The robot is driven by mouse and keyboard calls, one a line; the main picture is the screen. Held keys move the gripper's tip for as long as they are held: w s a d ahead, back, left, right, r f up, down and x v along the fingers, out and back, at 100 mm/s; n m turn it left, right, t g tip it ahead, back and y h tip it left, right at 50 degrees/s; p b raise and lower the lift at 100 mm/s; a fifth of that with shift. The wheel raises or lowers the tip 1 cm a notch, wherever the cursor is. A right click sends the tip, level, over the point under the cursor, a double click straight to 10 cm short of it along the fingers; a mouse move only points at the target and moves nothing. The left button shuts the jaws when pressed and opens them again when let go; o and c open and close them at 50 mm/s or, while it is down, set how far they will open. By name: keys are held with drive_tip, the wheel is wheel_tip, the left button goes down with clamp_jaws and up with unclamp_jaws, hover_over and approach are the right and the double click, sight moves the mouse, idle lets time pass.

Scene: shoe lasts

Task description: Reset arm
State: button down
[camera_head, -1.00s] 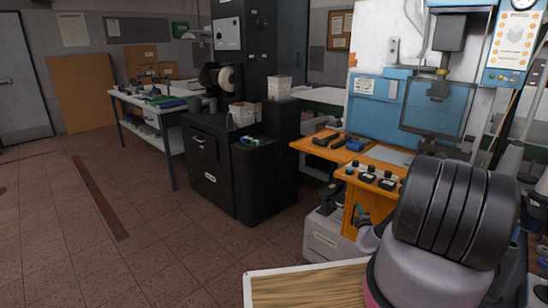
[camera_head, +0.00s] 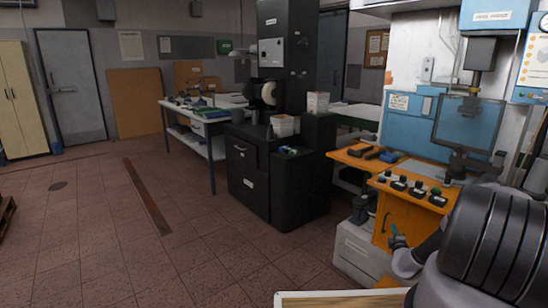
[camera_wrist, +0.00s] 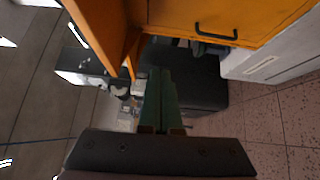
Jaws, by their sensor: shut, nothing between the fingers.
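My gripper (camera_wrist: 158,100) shows in the wrist view as two green fingers lying together, with nothing between them. My arm's thick dark and grey links fill the lower right corner and hide part of the workbench there. No held object is visible.
The orange bench with black control boxes (camera_head: 420,187) and a blue machine (camera_head: 405,128) stands at right. A pale box (camera_head: 362,250) sits below. A black cabinet (camera_head: 250,170) stands mid-view. A wood-topped surface (camera_head: 335,300) is at the bottom edge. The left floor is open.

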drive_tip(key=w+a+r+n+y, duration=0.2)
drive_tip(key=a+r+n+y, duration=0.25)
drive_tip(key=r, duration=0.35)
drive_tip(key=w+a+r+n+y, duration=0.2)
drive_tip(key=a+r+n+y, duration=0.25)
drive_tip(key=r, duration=0.35)
drive_tip(key=w+a+r+n+y, duration=0.35)
drive_tip(key=a+r+n, duration=0.2)
drive_tip(key=r, duration=0.25)
drive_tip(key=s+a+r+n+g+y, duration=0.3)
drive_tip(key=s+a+r+n+g, duration=0.15)
drive_tip(key=a+r+n, duration=0.35)
drive_tip(key=s+a+r+n+g+y, duration=0.2)
drive_tip(key=s+a+r+n+g, duration=0.35)
drive_tip(key=r, duration=0.45)
drive_tip(key=s+a+r+n+g+h, duration=0.2)
drive_tip(key=s+a+r+n, duration=0.1)
drive_tip(key=s+r+n, duration=0.5)
drive_tip(key=s+a+r+n+g+h, duration=0.3)
drive_tip(key=s+r+n, duration=0.15)
drive_tip(key=s, duration=0.45)
drive_tip(key=s+d+r+n+t+h, duration=0.2)
drive_tip(key=s+n, duration=0.3)
drive_tip(key=s, duration=0.6)
drive_tip(key=s+d+r+n+t+h, duration=0.2)
drive_tip(key=s+d+r+n+h, duration=0.2)
drive_tip(key=s, duration=0.6)
drive_tip(key=shift+s+d+r+n+h, duration=0.2)
drive_tip(key=shift+s+n+h, duration=0.15)
drive_tip(key=shift+n, duration=0.8)
